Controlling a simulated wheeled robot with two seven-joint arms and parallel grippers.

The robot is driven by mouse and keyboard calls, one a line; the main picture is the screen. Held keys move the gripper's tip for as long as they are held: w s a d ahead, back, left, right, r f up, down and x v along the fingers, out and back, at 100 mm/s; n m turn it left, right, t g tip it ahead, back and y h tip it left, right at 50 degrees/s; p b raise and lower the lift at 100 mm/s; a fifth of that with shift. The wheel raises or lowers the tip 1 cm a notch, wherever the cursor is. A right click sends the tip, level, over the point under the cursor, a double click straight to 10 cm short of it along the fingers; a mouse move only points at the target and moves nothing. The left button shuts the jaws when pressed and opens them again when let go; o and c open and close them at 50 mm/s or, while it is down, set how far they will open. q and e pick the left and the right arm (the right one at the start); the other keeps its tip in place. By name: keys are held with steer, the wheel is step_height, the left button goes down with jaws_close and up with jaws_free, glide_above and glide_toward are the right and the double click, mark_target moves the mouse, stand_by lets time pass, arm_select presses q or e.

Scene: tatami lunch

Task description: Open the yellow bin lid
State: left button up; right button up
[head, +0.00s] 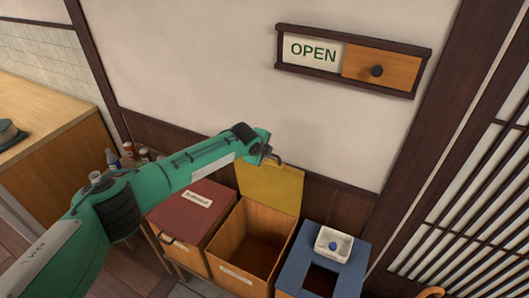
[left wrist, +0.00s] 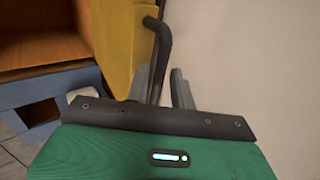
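The yellow lid (head: 270,187) stands raised, leaning back near the wall behind the middle wooden bin (head: 246,252), whose inside is open to view. In the left wrist view the yellow lid (left wrist: 113,45) is at the left, with a dark bent handle (left wrist: 160,38) beside it. My left gripper (head: 272,156) is at the lid's top edge. In the wrist view its two grey fingers (left wrist: 163,88) stand apart, with the handle running down into the gap between them. Contact with the handle is unclear. My right gripper is not in view.
A closed red-lidded bin (head: 185,215) stands left of the open one. A blue-topped bin (head: 350,258) with a white tray (head: 334,244) on it stands right. Bottles (head: 128,152) stand behind my arm. An OPEN sign (head: 314,52) hangs on the wall above.

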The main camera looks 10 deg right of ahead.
arm_select(q)
steer(key=shift+s+a+f, duration=0.1)
steer(key=shift+f, duration=0.05)
steer(key=shift+s+a+r, duration=0.1)
steer(key=shift+r, duration=0.1)
steer(key=b+v, duration=0.3)
steer(key=v, duration=1)
steer(key=shift+r+b, duration=0.25)
steer(key=shift+b, duration=0.05)
